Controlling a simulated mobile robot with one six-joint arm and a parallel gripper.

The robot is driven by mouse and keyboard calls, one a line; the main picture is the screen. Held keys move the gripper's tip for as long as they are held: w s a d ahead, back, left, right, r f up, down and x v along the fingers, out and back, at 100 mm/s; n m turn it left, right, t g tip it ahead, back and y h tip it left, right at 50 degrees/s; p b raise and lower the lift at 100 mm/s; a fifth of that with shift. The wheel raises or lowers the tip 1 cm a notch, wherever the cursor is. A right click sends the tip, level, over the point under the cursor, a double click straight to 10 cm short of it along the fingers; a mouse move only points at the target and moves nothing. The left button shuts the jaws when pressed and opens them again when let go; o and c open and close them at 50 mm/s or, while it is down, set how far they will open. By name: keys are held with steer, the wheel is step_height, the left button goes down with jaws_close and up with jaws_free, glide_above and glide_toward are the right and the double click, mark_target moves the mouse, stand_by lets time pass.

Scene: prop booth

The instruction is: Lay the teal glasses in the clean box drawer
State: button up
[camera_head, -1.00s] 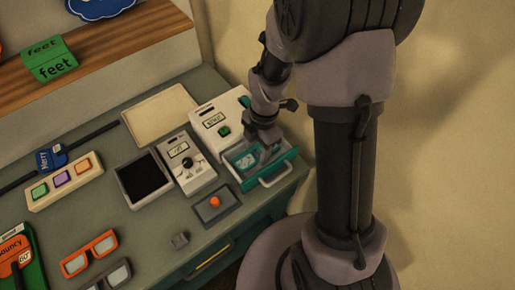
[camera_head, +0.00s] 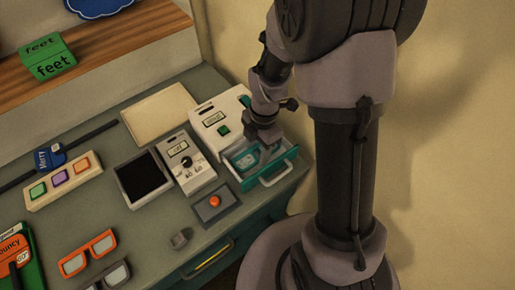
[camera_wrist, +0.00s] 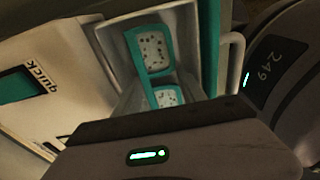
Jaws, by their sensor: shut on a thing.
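The teal glasses (camera_wrist: 160,76) have speckled pale lenses and lie inside the open drawer (camera_wrist: 131,103) of a white box in the wrist view. They also show in the head view (camera_head: 244,160), partly behind my gripper (camera_head: 266,140). The drawer has pale inner walls, a teal front (camera_head: 279,168) and a light handle. The white box (camera_head: 221,117) has a green button and a label; "quick" is readable in the wrist view.
A grey device with a dial (camera_head: 188,160) and a black-topped tray (camera_head: 144,180) stand left of the box. A panel with an orange knob (camera_head: 216,203) is in front. Orange glasses (camera_head: 88,252) and dark glasses (camera_head: 109,276) lie front left. A beige wall is close behind.

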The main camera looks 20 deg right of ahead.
steer(key=o, duration=1.6)
steer(key=shift+r, duration=0.15)
step_height(320, 180, up, 8)
steer(key=p, duration=0.6)
